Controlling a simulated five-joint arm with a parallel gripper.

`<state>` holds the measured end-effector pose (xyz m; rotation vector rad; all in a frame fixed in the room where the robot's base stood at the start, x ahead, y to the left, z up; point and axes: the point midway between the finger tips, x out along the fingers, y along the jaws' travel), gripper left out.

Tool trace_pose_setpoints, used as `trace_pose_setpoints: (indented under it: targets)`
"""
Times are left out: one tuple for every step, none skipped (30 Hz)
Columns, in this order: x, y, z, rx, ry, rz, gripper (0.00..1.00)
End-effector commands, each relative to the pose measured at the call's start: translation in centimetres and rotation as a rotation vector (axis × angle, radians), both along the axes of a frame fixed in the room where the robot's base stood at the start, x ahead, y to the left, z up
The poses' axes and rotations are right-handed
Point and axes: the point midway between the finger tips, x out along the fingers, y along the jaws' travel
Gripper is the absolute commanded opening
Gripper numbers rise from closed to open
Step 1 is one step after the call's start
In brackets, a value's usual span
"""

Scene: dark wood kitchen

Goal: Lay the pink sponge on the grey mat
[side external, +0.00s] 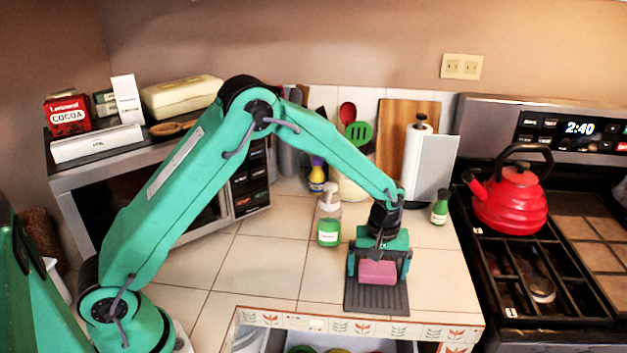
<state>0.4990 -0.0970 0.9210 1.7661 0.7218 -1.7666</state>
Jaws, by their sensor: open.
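The pink sponge (378,272) is a small block at the grey mat (377,299), over its middle to back part in the side external view. It looks to rest on the mat, though its lower edge is small in the picture. My gripper (379,270) points down over the sponge, with one finger at its left side and one at its right. The jaws are open and the sponge sits between them. The back of the mat is hidden behind my gripper and the sponge.
A small green bottle (440,208) stands to the right. The counter's tiled front edge (365,326) is just before the mat. The stove (540,270) lies further right.

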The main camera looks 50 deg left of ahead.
Motion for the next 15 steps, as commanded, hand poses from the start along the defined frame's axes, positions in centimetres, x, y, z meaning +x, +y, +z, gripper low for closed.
trace_pose_setpoints:
  targets:
    - [0.0, 0.0, 0.1, 0.0, 0.0, 0.0, 0.98]
    - [0.0, 0.0, 0.1, 0.0, 0.0, 0.0, 0.98]
    - [0.0, 0.0, 0.2, -0.001, -0.001, 0.0, 0.98]
    - [0.0, 0.0, 0.4, 0.0, -0.001, 0.0, 0.98]
    - [0.0, 0.0, 0.5, 0.0, -0.001, 0.0, 0.98]
    - [0.0, 0.0, 0.8, -0.001, -0.002, 0.0, 0.98]
    - [0.1, 0.0, 1.0, -0.001, -0.004, 0.0, 0.98]
    - [0.1, 0.0, 1.2, -0.001, -0.004, 0.0, 0.98]
    - [0.1, 0.0, 1.6, 0.0, -0.003, 0.0, 0.98]
    - [0.1, 0.0, 1.9, -0.001, -0.002, 0.0, 0.98]
    - [0.1, 0.0, 2.3, 0.0, -0.003, 0.0, 0.98]
    - [0.1, 0.0, 2.8, -0.001, -0.004, 0.0, 0.98]
    - [0.1, 0.0, 3.2, -0.001, -0.004, 0.0, 0.98]
    - [0.1, 0.0, 3.6, -0.001, -0.004, 0.0, 0.98]
    - [0.1, 0.0, 4.3, -0.001, -0.005, 0.0, 0.98]
